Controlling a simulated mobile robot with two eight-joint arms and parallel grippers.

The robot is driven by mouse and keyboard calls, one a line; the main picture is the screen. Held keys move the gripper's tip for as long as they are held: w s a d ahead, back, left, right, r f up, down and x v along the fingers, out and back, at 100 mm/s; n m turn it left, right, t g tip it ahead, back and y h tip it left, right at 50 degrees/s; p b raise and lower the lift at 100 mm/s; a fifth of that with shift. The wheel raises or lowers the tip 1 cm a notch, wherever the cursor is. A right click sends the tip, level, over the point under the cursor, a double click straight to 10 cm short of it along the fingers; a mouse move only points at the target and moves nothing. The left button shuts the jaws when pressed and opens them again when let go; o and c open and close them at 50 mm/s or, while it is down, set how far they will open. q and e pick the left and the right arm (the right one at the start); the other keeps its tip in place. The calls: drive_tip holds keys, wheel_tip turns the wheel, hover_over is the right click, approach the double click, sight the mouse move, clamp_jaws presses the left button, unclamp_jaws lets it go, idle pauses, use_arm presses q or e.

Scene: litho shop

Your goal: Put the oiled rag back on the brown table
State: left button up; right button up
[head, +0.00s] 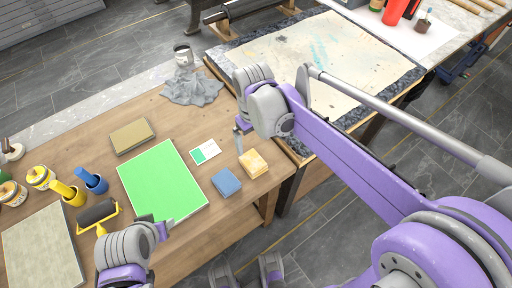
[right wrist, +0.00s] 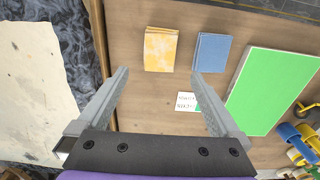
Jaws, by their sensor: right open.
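A yellow, blotchy folded cloth (head: 253,163), which looks like the oiled rag, lies flat on the brown table (head: 215,130) near its right edge. It also shows in the right wrist view (right wrist: 161,49), ahead of the fingers. My right gripper (head: 240,148) is open and empty above the table, close to the yellow cloth and apart from it. Its two spread fingers show in the right wrist view (right wrist: 161,76). My left gripper (head: 158,226) is low over the table's front, by the green board; its finger gap is not clear.
A blue folded cloth (head: 227,182), a small card (head: 204,151) and a green board (head: 162,183) lie beside the yellow cloth. A crumpled grey cloth (head: 192,88) and a can (head: 183,55) are at the back. A stone-topped press bed (head: 320,60) adjoins on the right.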

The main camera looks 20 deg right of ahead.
drive_tip(key=s+d+f+m+t, duration=0.2)
drive_tip(key=s+d, duration=0.1)
drive_tip(key=s, duration=0.4)
drive_tip(key=s+d+f+m+t, duration=0.2)
drive_tip(key=s+d, duration=0.1)
drive_tip(key=s, duration=0.5)
drive_tip(key=shift+s+d+f+t, duration=0.2)
drive_tip(key=shift+s+d+t, duration=0.1)
drive_tip(key=shift+t, duration=0.1)
